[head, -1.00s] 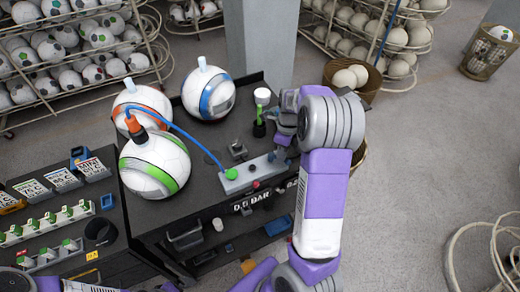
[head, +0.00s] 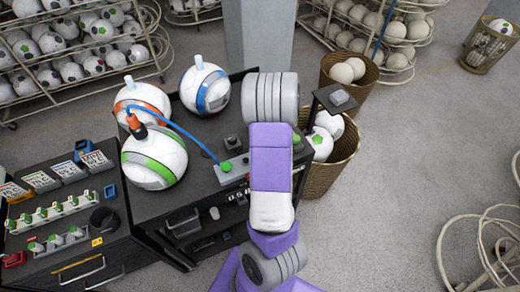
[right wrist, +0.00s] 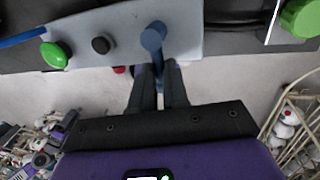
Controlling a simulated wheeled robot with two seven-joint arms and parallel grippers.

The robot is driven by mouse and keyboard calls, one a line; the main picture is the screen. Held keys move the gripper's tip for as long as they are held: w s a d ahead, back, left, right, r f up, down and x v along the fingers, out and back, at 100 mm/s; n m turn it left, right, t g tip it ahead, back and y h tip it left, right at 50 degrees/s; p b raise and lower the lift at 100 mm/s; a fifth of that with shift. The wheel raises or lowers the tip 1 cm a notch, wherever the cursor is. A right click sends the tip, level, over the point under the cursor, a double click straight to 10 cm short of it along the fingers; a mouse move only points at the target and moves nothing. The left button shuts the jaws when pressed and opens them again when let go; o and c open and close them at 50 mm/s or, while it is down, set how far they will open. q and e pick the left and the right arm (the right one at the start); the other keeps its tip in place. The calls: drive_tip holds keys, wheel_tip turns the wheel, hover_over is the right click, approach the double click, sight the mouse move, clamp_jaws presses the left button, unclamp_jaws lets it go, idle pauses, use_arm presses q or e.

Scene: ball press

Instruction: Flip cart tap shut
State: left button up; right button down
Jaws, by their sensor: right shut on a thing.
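The cart's grey valve block (head: 232,171) lies along the front edge of the black cart top, with a green button at its left end. In the right wrist view the block (right wrist: 205,32) carries a green button (right wrist: 55,55), a dark knob (right wrist: 100,45) and the blue tap lever (right wrist: 153,38). My right gripper (right wrist: 158,72) has its fingers close together around the lower part of the blue lever. In the head view my right arm hides the lever and this gripper. My left gripper is out of view.
Three patterned balls stand on the cart: a green one (head: 153,158), an orange one (head: 142,103) and a blue one (head: 205,90). A blue hose (head: 185,132) runs to the block. Wicker baskets (head: 340,160) stand right of the cart. Floor at right is mostly clear.

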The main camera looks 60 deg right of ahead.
idle(0.3)
drive_tip(key=c, duration=1.1)
unclamp_jaws()
drive_tip(key=r, duration=0.2)
drive_tip(key=r+p, duration=0.1)
drive_tip(key=r, duration=0.2)
drive_tip(key=d+r+p, duration=0.1)
drive_tip(key=r, duration=0.1)
drive_tip(key=shift+s+d+r, duration=0.1)
drive_tip(key=shift+s+r, duration=0.15)
drive_tip(key=shift+s, duration=0.15)
